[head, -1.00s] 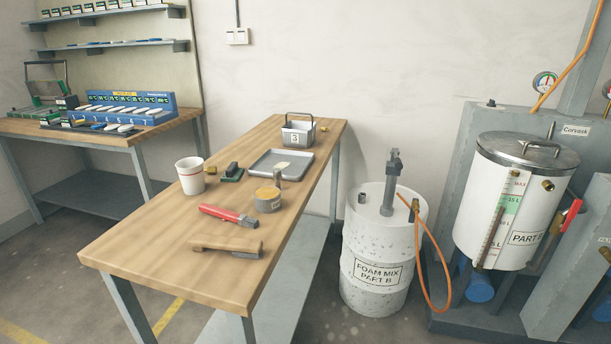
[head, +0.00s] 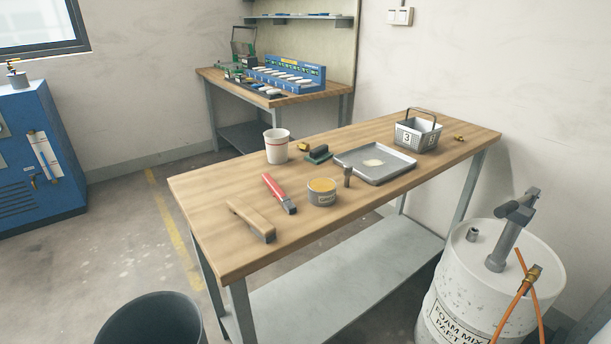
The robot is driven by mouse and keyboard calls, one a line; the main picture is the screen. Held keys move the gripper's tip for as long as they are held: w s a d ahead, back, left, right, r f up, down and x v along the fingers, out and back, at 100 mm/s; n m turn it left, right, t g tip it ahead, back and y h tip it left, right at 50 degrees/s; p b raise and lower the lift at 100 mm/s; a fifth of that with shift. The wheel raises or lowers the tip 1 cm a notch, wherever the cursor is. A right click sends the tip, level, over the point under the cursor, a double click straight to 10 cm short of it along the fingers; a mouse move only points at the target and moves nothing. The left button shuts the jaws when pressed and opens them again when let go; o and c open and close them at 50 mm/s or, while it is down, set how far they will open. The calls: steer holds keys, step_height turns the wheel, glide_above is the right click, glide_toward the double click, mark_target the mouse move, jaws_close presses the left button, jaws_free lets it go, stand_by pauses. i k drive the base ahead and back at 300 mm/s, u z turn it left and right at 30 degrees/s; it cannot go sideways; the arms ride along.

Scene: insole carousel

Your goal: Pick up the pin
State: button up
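No thing is plainly marked as the pin. A small dark upright peg (head: 347,177) stands on the wooden table (head: 222,207), between the tin and the grey tray, and may be it. A small brass piece (head: 458,138) lies at the table's far right end, right of the basket; it is too small to name surely. My gripper is not in view.
The table also holds a brush (head: 251,221), a red-handled tool (head: 279,194), a tin (head: 322,192), a white cup (head: 276,146), a tray (head: 401,170) and a basket (head: 418,135). A drum (head: 466,284) stands right, a dark bin (head: 150,318) in front.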

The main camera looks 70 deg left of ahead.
mark_target(348, 167)
steer(key=u, duration=0.9)
steer(key=i, duration=0.75)
steer(key=u, duration=0.85)
